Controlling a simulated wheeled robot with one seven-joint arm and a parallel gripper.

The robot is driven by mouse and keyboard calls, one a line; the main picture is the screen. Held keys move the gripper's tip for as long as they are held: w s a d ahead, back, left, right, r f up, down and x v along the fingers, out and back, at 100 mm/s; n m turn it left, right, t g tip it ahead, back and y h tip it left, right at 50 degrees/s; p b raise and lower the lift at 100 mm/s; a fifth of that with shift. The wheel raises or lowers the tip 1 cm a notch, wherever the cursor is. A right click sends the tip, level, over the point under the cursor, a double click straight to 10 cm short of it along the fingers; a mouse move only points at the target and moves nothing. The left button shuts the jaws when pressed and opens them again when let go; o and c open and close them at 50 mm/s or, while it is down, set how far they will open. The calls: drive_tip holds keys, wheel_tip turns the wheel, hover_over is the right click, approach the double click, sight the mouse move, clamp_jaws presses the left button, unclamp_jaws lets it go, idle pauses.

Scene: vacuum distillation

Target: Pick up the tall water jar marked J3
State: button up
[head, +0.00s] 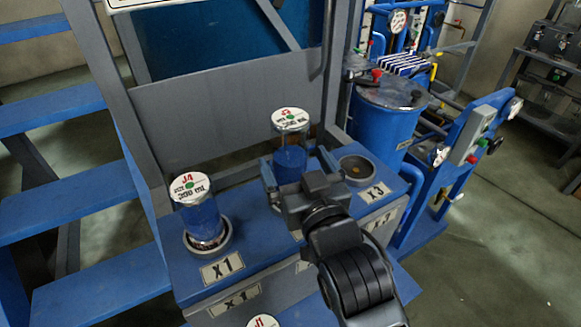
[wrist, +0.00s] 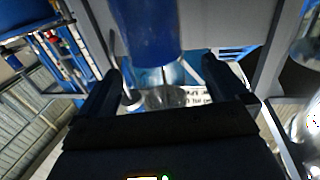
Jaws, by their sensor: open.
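A tall jar with blue contents and a white cap (head: 290,121) stands upright on the blue bench. The red mark on its cap looks like J3, but is small and hard to read. My gripper (head: 297,168) is open, with one finger on each side of this jar's lower body. In the wrist view, the jar's blue body (wrist: 148,30) shows beyond and between the two spread fingers (wrist: 160,82). I cannot tell whether either finger touches it. The jar's base is hidden behind my gripper in the head view.
A jar marked J4 (head: 197,208) stands in a round holder at the X1 plate (head: 222,267). An empty round holder (head: 357,168) is near the X3 plate (head: 374,192). Another cap marked J1 (head: 262,321) shows at the bottom edge. A grey frame (head: 225,95) rises behind the bench.

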drive_tip(key=p+x, duration=0.1)
drive_tip(key=x, duration=0.5)
drive_tip(key=shift+w+d+f, duration=0.1)
drive_tip(key=shift+d, duration=0.05)
drive_tip(key=c, duration=1.5)
drive_tip(key=shift+c, duration=0.3)
